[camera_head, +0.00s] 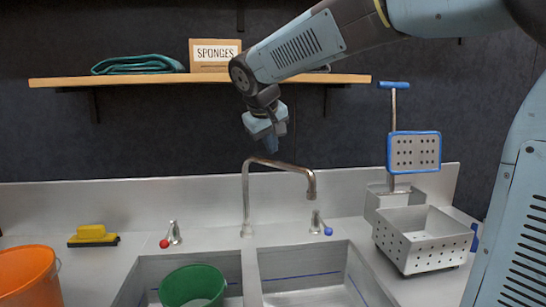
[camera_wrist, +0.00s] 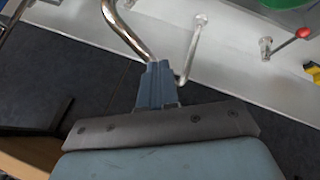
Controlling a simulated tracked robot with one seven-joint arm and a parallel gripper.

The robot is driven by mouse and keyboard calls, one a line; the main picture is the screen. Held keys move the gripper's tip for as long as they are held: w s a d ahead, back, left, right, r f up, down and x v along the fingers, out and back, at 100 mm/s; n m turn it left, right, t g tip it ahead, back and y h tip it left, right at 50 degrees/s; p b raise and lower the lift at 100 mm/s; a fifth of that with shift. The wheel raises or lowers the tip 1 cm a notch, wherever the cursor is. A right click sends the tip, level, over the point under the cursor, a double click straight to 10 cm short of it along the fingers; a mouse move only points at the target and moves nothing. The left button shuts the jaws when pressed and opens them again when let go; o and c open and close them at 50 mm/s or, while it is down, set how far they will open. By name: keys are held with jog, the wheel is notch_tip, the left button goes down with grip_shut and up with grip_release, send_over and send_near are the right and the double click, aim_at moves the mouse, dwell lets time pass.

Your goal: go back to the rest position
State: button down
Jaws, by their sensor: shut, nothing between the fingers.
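My gripper (camera_head: 271,146) hangs from my raised arm in the middle of the head view. It points down, in front of the dark wall and below the shelf. In the picture it is just above the curved metal faucet (camera_head: 280,165). In the wrist view its blue fingers (camera_wrist: 156,72) are together and hold nothing. The faucet pipe (camera_wrist: 125,28) appears close by the fingertips there; I cannot tell the exact gap.
A wooden shelf (camera_head: 140,80) holds a box marked SPONGES (camera_head: 215,55) and a folded teal cloth (camera_head: 138,64). Below are a double sink with a green bucket (camera_head: 192,287), an orange bucket (camera_head: 28,280), a yellow brush (camera_head: 92,235) and a perforated metal box (camera_head: 422,240).

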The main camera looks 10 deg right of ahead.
jog(key=s+d+f+m+y, duration=0.1)
jog(key=s+d+f, duration=0.2)
jog(key=s+d, duration=0.2)
jog(key=s+d+f+m, duration=0.2)
jog(key=s+d+f, duration=0.2)
jog(key=s, duration=0.8)
jog(key=s+d+f+m+y, duration=0.1)
jog(key=s+d+f, duration=0.3)
jog(key=s, duration=0.4)
jog(key=shift+s+d+m+g+y, duration=0.2)
jog(key=shift+d+m+g+y, duration=0.15)
jog(key=shift+d, duration=0.45)
